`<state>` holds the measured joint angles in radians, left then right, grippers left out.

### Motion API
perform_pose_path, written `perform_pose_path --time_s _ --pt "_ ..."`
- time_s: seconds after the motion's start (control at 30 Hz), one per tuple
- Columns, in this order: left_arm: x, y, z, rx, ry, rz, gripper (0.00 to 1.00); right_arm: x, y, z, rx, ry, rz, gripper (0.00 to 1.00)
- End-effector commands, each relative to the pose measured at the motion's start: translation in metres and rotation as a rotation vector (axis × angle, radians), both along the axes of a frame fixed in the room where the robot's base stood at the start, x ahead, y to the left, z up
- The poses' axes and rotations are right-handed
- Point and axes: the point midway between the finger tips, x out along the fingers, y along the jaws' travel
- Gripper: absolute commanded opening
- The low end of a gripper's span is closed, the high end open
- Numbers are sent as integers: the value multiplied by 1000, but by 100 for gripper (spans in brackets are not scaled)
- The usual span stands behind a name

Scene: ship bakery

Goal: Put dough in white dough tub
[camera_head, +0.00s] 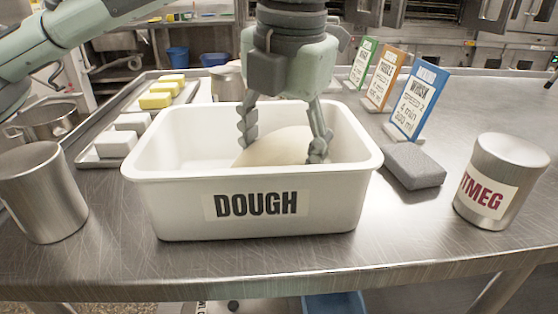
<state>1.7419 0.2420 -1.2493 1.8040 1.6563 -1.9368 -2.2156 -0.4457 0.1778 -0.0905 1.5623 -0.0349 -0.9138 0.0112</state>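The white dough tub (170,190), labelled DOUGH, stands upright near the front of the steel table. A pale, rounded mound of dough (275,147) is inside it, toward the right half; the front wall hides its underside. My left gripper (283,142) points down into the tub from above. Its fingers are spread wide over the dough, one on the left and one on the right. The right fingertip overlaps the dough's front right side; whether either finger touches it I cannot tell. My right gripper is not in view.
A metal canister (42,192) stands left of the tub, a nutmeg canister (500,180) at the right. A grey block (413,166) lies just right of the tub. Behind are upright cards (416,100), a tray with white blocks (116,144) and yellow blocks (156,100).

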Motion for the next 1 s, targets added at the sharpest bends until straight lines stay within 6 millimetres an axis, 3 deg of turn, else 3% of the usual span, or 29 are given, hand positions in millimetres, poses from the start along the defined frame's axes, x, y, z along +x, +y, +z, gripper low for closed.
perform_pose_path --time_s 0.1,0.43,0.47,0.5,0.63,1.0 --pt "0 0 -10 -2 -2 0 8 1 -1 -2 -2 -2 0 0" --pt "0 0 -13 -2 -2 1 8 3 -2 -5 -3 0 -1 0" --pt "0 0 -14 0 0 0 68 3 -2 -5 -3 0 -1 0" --pt "0 0 -14 -1 -1 0 74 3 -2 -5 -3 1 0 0" --pt "0 0 -14 -1 -1 0 88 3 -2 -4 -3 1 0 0" --pt "0 0 -10 -1 -2 0 88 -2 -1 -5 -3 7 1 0"
